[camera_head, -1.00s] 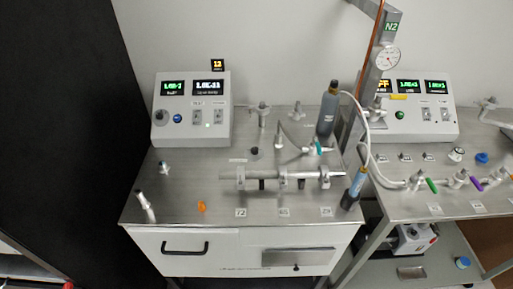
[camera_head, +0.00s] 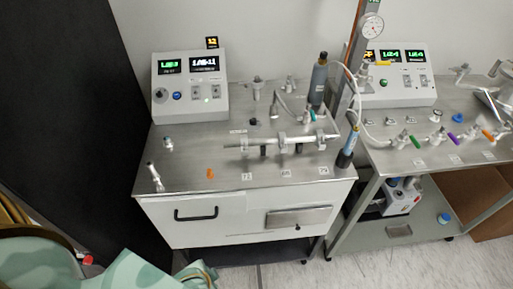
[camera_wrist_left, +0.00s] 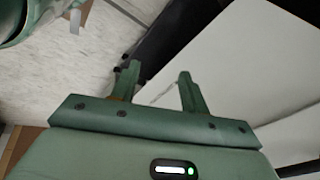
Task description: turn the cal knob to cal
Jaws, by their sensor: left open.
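A control box (camera_head: 190,84) with two green-lit displays stands at the back left of the left steel bench. A dark round knob (camera_head: 160,94) sits on the left of its front, beside a blue button (camera_head: 178,96); their labels are too small to read, so I cannot tell which control is the cal knob. A small black knob (camera_head: 253,121) stands on the bench top. My left gripper (camera_wrist_left: 158,88) is open and empty in the left wrist view, with a pale surface beyond it. It is well away from the control box. My right gripper is not in view.
The bench top (camera_head: 205,150) carries a horizontal metal tube (camera_head: 280,142), fittings and an orange handle (camera_head: 210,174). A dark cylinder (camera_head: 318,80) stands at its back right. A second bench with a gauge column (camera_head: 371,27) is on the right. A black panel (camera_head: 70,110) borders the left.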

